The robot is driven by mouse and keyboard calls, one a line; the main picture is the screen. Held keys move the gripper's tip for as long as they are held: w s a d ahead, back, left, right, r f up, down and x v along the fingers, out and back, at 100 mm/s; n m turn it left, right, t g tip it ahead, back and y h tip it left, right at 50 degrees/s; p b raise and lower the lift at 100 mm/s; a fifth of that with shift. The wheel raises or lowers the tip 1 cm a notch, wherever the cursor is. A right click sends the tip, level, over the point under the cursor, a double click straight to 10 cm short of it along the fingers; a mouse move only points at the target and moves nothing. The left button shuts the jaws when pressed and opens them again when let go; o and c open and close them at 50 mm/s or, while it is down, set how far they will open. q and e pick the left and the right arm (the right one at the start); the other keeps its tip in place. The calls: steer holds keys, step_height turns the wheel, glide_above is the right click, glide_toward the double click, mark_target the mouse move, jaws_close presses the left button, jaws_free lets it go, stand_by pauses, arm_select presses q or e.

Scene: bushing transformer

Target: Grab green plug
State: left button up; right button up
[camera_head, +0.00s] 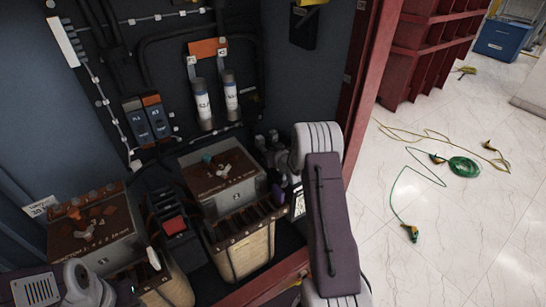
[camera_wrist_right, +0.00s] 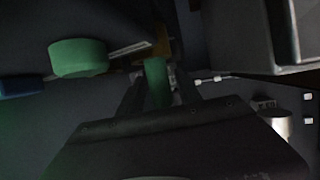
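In the right wrist view, a small green plug (camera_wrist_right: 157,82) stands between the two dark fingers of my right gripper (camera_wrist_right: 159,88). The fingers are apart on either side of it, and the dim light hides whether either one touches it. A second, wider green cylinder (camera_wrist_right: 78,58) lies to the left, outside the fingers. In the head view my right arm reaches into the cabinet and hides its gripper tips and the plug between them. Parts of my left arm show at the bottom left; its gripper tips cannot be made out.
Two brown-topped transformers (camera_head: 222,178) (camera_head: 92,226) stand in the cabinet with cream coils below. Fuses (camera_head: 203,100) and cables line the back panel. A red frame (camera_head: 368,85) edges the cabinet. A green cable (camera_head: 463,167) with plugs lies on the open tiled floor at right.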

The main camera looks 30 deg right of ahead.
jaws_close()
step_height(320, 180, up, 18)
steer(key=p, duration=0.4)
